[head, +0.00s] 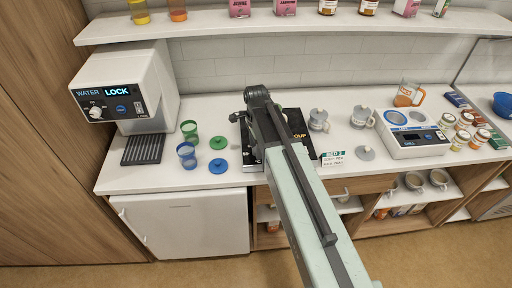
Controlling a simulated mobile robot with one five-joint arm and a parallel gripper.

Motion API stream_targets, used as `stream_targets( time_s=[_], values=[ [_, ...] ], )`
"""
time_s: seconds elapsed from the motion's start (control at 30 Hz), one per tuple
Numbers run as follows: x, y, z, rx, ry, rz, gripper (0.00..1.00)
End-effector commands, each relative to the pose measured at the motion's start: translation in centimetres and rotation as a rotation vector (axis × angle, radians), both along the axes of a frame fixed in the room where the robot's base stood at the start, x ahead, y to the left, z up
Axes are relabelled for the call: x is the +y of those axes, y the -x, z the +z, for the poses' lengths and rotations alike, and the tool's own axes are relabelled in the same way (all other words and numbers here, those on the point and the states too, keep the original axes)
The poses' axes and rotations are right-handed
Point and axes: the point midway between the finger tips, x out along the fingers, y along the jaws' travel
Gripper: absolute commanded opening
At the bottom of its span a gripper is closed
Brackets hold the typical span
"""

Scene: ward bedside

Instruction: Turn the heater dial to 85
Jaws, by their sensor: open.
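A white appliance (414,133) with a blue panel, small displays and round fittings on top stands at the counter's right; no dial number is readable. A white water dispenser (125,88) at the left shows "WATER" and a lit "LOCK"; a round knob (96,112) is on its front. I cannot tell from the lettering which appliance is the heater. My gripper (258,97) is at the dark far end of my arm, above the middle of the counter, empty and away from both appliances. Its fingertips are hard to make out.
Green and blue cups (187,155) and lids (218,166) stand left of my arm. Grey lidded mugs (361,117), a bed card (333,159) and a grey lid (365,153) lie right of it. An orange jug (408,94) and several jars (464,137) surround the right appliance. A shelf (300,24) overhangs the counter.

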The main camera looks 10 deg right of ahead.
Motion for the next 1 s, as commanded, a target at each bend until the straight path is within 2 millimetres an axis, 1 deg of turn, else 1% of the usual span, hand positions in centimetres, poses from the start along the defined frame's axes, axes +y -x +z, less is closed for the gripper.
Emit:
stream_targets(
  time_s=[0.13,0.23,0.37,0.5,0.6,0.7,1.0],
  values=[
    [0.0,0.0,0.5,0.001,0.000,0.001,0.56],
    [0.0,0.0,1.6,0.001,0.000,0.001,0.56],
    [0.0,0.0,3.9,0.001,0.000,0.000,0.56],
    [0.0,0.0,6.6,0.000,0.000,0.000,0.56],
    [0.0,0.0,7.8,0.000,0.000,0.000,0.56],
    [0.0,0.0,8.1,0.000,0.000,0.000,0.56],
    [0.0,0.0,7.8,0.000,0.000,0.000,0.56]
  ],
)
